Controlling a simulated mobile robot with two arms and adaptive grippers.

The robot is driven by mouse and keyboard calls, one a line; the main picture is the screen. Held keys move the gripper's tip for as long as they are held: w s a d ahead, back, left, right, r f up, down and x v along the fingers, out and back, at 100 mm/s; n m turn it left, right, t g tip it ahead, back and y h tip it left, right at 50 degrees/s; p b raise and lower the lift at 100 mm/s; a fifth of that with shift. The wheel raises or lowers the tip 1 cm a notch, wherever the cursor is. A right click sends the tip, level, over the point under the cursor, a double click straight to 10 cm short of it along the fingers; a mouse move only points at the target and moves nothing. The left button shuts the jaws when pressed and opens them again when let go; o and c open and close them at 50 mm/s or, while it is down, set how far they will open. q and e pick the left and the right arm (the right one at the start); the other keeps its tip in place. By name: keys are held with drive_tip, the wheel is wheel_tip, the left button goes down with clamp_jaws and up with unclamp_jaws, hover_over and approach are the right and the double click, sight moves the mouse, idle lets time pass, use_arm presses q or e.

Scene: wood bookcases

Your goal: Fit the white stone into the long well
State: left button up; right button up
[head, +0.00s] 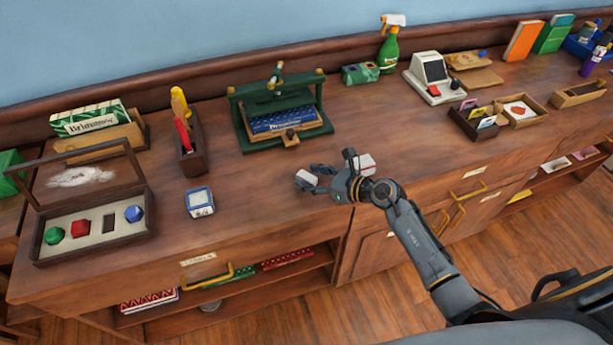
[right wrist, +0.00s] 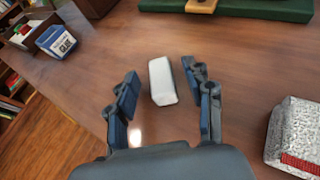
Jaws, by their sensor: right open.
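The white stone (head: 306,178) lies on the wooden counter, a small oblong block; it also shows in the right wrist view (right wrist: 161,82). My right gripper (head: 319,179) is open, its two fingers on either side of the stone with gaps between. I cannot tell how far above the counter the fingertips are. The tray (head: 95,244) with a raised lid sits at the left of the counter. It holds a green, a red and a blue stone. The long well (head: 109,222) is a dark upright slot between the red and blue stones, and it looks empty. My left gripper is out of view.
A blue-and-white glue box (head: 200,202) stands between the tray and my gripper. A dark holder (head: 191,158) with red and yellow handles and a green press (head: 284,112) stand behind. A speckled block (right wrist: 295,138) is near my gripper's right side.

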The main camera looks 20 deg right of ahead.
drive_tip(key=shift+w, duration=0.1)
clamp_jaws()
idle(0.3)
